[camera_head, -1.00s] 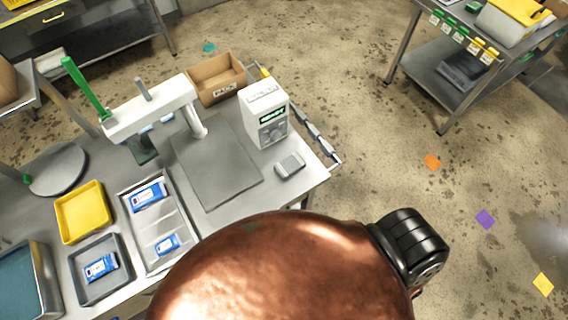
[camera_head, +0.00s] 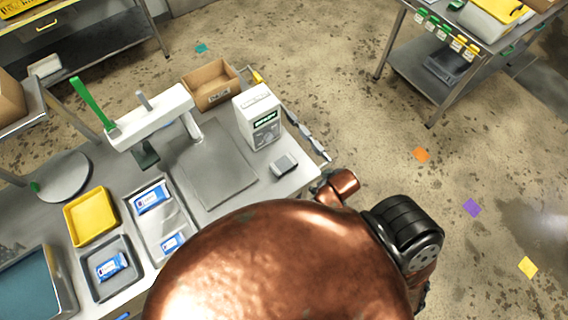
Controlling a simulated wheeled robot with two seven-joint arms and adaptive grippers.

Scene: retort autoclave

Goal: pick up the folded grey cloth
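A small light-grey block-like item (camera_head: 284,164), which looks like the folded grey cloth, lies flat on the steel table (camera_head: 240,203) near its right edge. It sits just in front of the white box-shaped device and right of the flat grey plate. Nothing touches it. A large copper part of my own body fills the bottom middle, with a black joint and a copper arm link at its right, close to the table's right edge. Neither of my grippers shows, so what they hold is hidden.
A white device (camera_head: 259,118) stands behind the grey item. A cardboard box (camera_head: 211,97) is further back. A white sealing machine (camera_head: 150,117), yellow tray (camera_head: 91,216) and grey trays with blue packets fill the left. Open floor (camera_head: 380,130) lies right of the table.

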